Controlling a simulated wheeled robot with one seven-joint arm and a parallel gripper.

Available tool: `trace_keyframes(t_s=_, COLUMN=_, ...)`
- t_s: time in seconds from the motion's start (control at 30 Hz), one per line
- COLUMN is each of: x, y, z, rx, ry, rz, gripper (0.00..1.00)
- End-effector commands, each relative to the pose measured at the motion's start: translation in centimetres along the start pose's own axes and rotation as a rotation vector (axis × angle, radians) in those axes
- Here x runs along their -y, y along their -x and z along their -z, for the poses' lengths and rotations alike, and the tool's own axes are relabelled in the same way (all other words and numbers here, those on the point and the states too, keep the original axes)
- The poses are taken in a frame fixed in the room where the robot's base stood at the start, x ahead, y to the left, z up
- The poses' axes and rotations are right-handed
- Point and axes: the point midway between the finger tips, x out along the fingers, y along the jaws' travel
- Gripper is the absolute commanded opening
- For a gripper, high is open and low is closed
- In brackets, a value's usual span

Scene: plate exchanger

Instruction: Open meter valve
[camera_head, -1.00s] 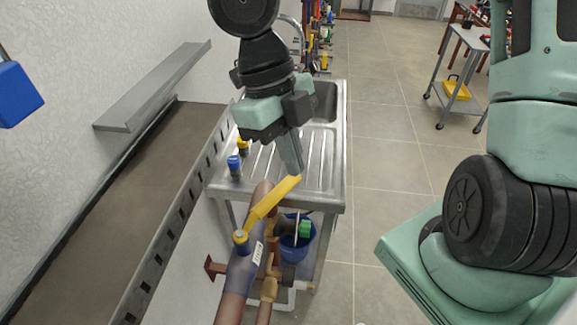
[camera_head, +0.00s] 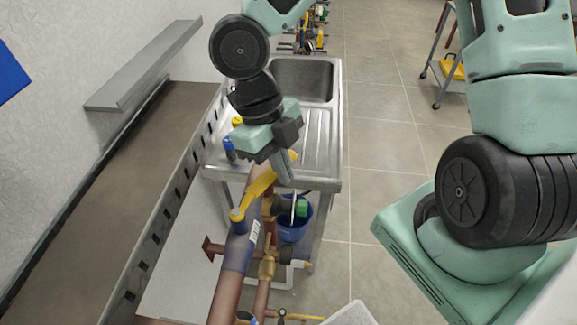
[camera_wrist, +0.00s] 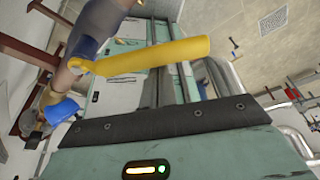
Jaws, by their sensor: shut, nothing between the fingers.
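The meter valve's yellow lever (camera_head: 256,188) runs diagonally up and right from its pivot (camera_head: 238,214) on a copper pipe (camera_head: 226,290) with a dark sleeve. My gripper (camera_head: 285,172) is shut with nothing between its fingers. Its fingers overlap the lever's far end in the head view and hide part of it; the lever tip shows just to their right. In the wrist view the lever (camera_wrist: 150,57) crosses in front of the fingers, close to them. I cannot tell whether they touch. A blue cap (camera_wrist: 62,108) shows near the lever's pivot end.
A steel sink (camera_head: 318,150) stands behind the pipes, with a blue bucket (camera_head: 294,228) below. Blue-capped (camera_head: 229,148) and yellow-capped fittings stand at its left edge. A green-handled valve (camera_head: 301,208) is right of the lever. Open tiled floor (camera_head: 385,150) lies to the right.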

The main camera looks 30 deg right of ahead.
Motion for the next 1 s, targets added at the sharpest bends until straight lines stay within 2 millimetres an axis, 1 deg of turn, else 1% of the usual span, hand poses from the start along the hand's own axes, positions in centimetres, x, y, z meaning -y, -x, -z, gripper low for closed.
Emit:
trace_keyframes(t_s=0.27, x=0.0, y=0.1, z=0.0, rx=0.000, ry=0.005, rz=0.002, gripper=0.00)
trace_keyframes(t_s=0.67, x=0.1, y=0.5, z=-0.9, rx=0.001, ry=0.088, rz=0.029, gripper=0.00)
trace_keyframes(t_s=0.83, x=0.1, y=0.9, z=-1.6, rx=0.001, ry=0.157, rz=0.052, gripper=0.00)
trace_keyframes(t_s=1.0, x=0.0, y=1.3, z=-2.6, rx=0.001, ry=0.263, rz=0.090, gripper=0.00)
